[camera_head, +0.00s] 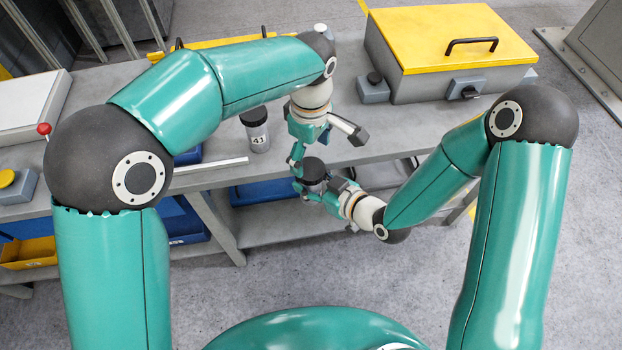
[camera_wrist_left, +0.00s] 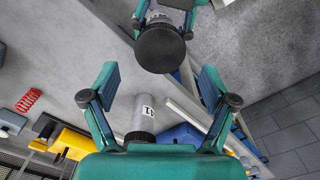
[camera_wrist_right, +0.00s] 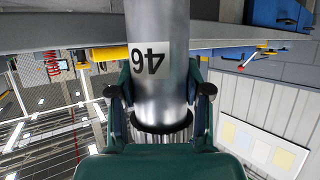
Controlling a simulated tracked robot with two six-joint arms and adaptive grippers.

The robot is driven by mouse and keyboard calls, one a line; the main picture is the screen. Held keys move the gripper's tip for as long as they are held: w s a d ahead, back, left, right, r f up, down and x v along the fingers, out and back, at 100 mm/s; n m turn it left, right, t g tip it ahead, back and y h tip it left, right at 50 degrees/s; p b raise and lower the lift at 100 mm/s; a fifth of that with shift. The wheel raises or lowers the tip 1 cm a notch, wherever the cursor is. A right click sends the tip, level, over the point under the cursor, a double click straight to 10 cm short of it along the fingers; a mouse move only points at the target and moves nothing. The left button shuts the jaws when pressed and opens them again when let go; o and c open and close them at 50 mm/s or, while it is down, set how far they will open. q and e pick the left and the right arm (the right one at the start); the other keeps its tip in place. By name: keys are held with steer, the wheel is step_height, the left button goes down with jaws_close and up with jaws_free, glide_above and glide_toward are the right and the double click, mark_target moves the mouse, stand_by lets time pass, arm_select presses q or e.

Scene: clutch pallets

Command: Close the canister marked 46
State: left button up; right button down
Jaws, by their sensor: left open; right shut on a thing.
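The canister marked 46 (camera_wrist_right: 158,60) is a silver cylinder, its number upside down in the right wrist view. My right gripper (camera_head: 325,188) is shut on its body, a finger on each side. Its round black top (camera_head: 313,168) faces up in the head view and towards the camera in the left wrist view (camera_wrist_left: 160,48). A dark ring and a ribbed metal part show beyond the label in the right wrist view; I cannot tell whether the lid is fully seated. My left gripper (camera_head: 325,152) is open and empty, fingers spread, just above the black top and apart from it.
A canister marked 41 (camera_head: 255,130) with a black lid stands on the grey bench (camera_head: 390,125), left of my left gripper. A yellow-lidded grey box (camera_head: 450,60) stands at the back right. Blue bins (camera_head: 262,192) sit on the lower shelf. Both arms are close together at the front edge.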

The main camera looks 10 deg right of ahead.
mark_target(311, 168)
arm_select(q)
steer(key=shift+f, duration=2.5)
